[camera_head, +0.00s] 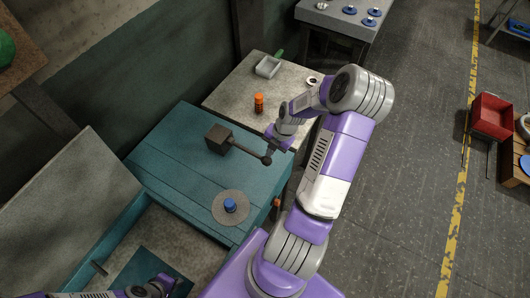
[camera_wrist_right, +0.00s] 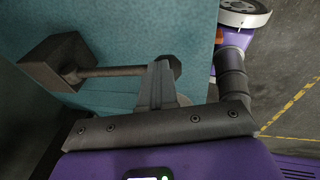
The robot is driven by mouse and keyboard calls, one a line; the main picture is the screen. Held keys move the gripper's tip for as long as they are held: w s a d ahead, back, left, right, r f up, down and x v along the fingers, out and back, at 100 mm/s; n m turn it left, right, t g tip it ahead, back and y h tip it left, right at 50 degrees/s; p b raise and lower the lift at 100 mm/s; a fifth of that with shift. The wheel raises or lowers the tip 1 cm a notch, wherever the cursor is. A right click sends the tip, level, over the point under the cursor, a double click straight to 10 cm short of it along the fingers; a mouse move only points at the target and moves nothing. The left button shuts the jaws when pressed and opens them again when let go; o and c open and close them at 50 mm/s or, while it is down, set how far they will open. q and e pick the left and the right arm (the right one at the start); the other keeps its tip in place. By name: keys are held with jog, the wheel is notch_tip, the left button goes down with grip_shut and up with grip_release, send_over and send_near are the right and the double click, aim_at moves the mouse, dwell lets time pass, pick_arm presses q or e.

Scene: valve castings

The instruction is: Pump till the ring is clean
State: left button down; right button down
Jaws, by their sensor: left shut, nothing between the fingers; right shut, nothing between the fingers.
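A dark pump box (camera_head: 219,138) with a lever (camera_head: 246,151) ending in a round knob (camera_head: 266,160) stands on the teal bench top (camera_head: 180,160). My right gripper (camera_head: 270,149) is shut and empty close beside the knob; I cannot tell whether they touch. In the right wrist view the shut fingers (camera_wrist_right: 160,80) stand by the knob end of the lever (camera_wrist_right: 125,71). A blue part (camera_head: 230,206) sits in the middle of a grey round plate (camera_head: 219,214); whether it is the ring is unclear. My left gripper (camera_head: 165,285) is shut at the bottom edge, partly cut off.
A grey table (camera_head: 232,93) behind holds an orange part (camera_head: 259,103), a small grey tray (camera_head: 268,67) and a pale ring-shaped part (camera_head: 312,81). A raised lid (camera_head: 70,200) and open basin lie left. A red bin (camera_head: 491,115) stands far right.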

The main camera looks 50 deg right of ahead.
jog(key=s+v, duration=0.1)
jog(key=v, duration=0.5)
jog(key=shift+s+d+f+p, duration=0.2)
jog(key=shift+p, duration=0.25)
